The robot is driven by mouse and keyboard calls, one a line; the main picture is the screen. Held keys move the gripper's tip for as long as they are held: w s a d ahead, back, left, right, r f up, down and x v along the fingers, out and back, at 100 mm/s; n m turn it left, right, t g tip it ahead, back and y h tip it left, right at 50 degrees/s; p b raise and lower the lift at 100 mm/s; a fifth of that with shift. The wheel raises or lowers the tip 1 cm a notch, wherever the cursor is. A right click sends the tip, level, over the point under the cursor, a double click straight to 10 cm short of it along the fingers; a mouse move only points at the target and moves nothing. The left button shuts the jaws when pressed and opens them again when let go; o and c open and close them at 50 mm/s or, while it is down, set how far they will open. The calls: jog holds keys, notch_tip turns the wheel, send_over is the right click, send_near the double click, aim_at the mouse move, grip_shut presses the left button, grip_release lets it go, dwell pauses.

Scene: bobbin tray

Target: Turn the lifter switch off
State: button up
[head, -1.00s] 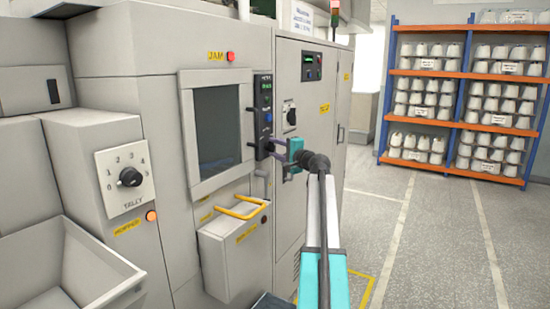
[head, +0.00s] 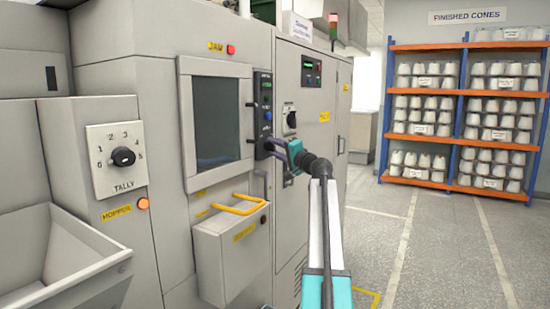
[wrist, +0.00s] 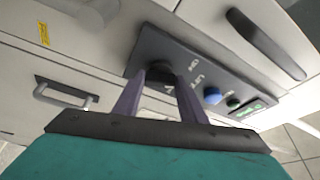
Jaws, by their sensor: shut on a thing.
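The lifter switch is a dark knob (wrist: 160,72) at one end of a narrow black control panel (wrist: 205,75). White lettering beside it is hard to read at this angle. In the head view the panel (head: 263,100) is upright on the grey machine, right of the dark window. My gripper (head: 268,146) is at the panel's lower end, and its fingers hide the knob there. In the wrist view my gripper's purple fingers (wrist: 160,84) are on either side of the knob, shut on it. Which way the knob points cannot be told.
A yellow handle (head: 240,204) sticks out on a box below the window. A blue button (wrist: 212,95) and a green display (wrist: 250,108) share the panel. A grey cabinet (head: 320,120) stands to the right. Open floor (head: 410,260) lies right of my arm.

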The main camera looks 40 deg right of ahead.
jog(key=shift+d+f+n+t+y+b, duration=0.2)
jog(key=shift+n+b, duration=0.5)
jog(key=shift+b, duration=0.95)
jog(key=shift+a+f+n+t+y+b, duration=0.25)
jog(key=shift+n+b, duration=0.45)
jog(key=shift+b, duration=0.9)
jog(key=shift+r+n+t+y+b, duration=0.3)
jog(key=shift+n+b, duration=0.7)
jog(key=shift+b, duration=0.9)
jog(key=o, duration=1.1)
jog(key=shift+c, duration=0.2)
jog(key=p+v, duration=0.2)
jog(key=v, duration=1.1)
jog(key=shift+s, duration=0.35)
